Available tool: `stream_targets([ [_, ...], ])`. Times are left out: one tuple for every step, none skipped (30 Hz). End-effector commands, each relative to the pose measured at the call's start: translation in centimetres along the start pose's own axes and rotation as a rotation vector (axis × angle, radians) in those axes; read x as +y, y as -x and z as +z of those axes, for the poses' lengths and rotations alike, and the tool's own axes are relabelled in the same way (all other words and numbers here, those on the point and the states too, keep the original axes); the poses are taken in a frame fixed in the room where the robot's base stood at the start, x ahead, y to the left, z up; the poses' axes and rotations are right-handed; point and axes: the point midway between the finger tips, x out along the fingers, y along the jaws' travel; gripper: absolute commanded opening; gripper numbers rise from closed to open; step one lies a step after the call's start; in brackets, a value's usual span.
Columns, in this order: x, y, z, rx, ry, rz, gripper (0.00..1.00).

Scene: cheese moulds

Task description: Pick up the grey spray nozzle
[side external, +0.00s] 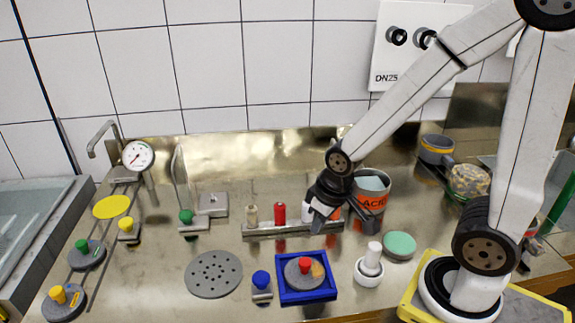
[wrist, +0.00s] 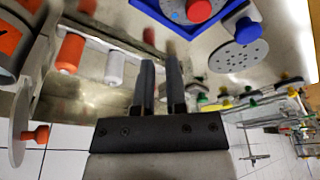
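A row of upright small nozzles stands in a metal rack (side external: 290,231) in the side view. The leftmost, a dull greyish-beige one (side external: 251,215), looks like the grey spray nozzle. Beside it stand a red one (side external: 280,213) and a white one (side external: 307,211); orange shows farther right. The wrist view shows the orange nozzle (wrist: 70,53) and the white one (wrist: 115,68); I cannot make out the grey one there. My gripper (wrist: 162,68) is at the right end of the rack in the side view, right of the greyish nozzle. Its fingers are apart, with nothing visibly held.
A bucket (side external: 372,190) with an orange label stands just behind and right of my gripper. A blue tray (side external: 307,290) with a red-knobbed disc, a perforated disc (side external: 214,274) and a green disc (side external: 399,245) lie in front.

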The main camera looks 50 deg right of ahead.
Motion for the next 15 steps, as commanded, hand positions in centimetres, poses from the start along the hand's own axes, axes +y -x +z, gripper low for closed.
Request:
stream_targets([
  [0.0, 0.0, 0.0, 0.0, 0.0, 0.0, 0.35],
  [0.0, 0.0, 0.0, 0.0, 0.0, 0.0, 0.44],
  [0.0, 0.0, 0.0, 0.0, 0.0, 0.0, 0.57],
  [0.0, 0.0, 0.0, 0.0, 0.0, 0.0, 0.67],
  [0.0, 0.0, 0.0, 0.0, 0.0, 0.0, 0.76],
  [0.0, 0.0, 0.0, 0.0, 0.0, 0.0, 0.83],
  [0.0, 0.0, 0.0, 0.0, 0.0, 0.0, 0.83],
  [0.0, 0.0, 0.0, 0.0, 0.0, 0.0, 0.83],
  [0.0, 0.0, 0.0, 0.0, 0.0, 0.0, 0.83],
  [0.0, 0.0, 0.0, 0.0, 0.0, 0.0, 0.83],
  [0.0, 0.0, 0.0, 0.0, 0.0, 0.0, 0.83],
  [0.0, 0.0, 0.0, 0.0, 0.0, 0.0, 0.83],
  [0.0, 0.0, 0.0, 0.0, 0.0, 0.0, 0.83],
  [0.0, 0.0, -0.01, 0.0, 0.0, 0.0, 0.83],
  [0.0, 0.0, -0.05, 0.0, 0.002, 0.0, 0.83],
])
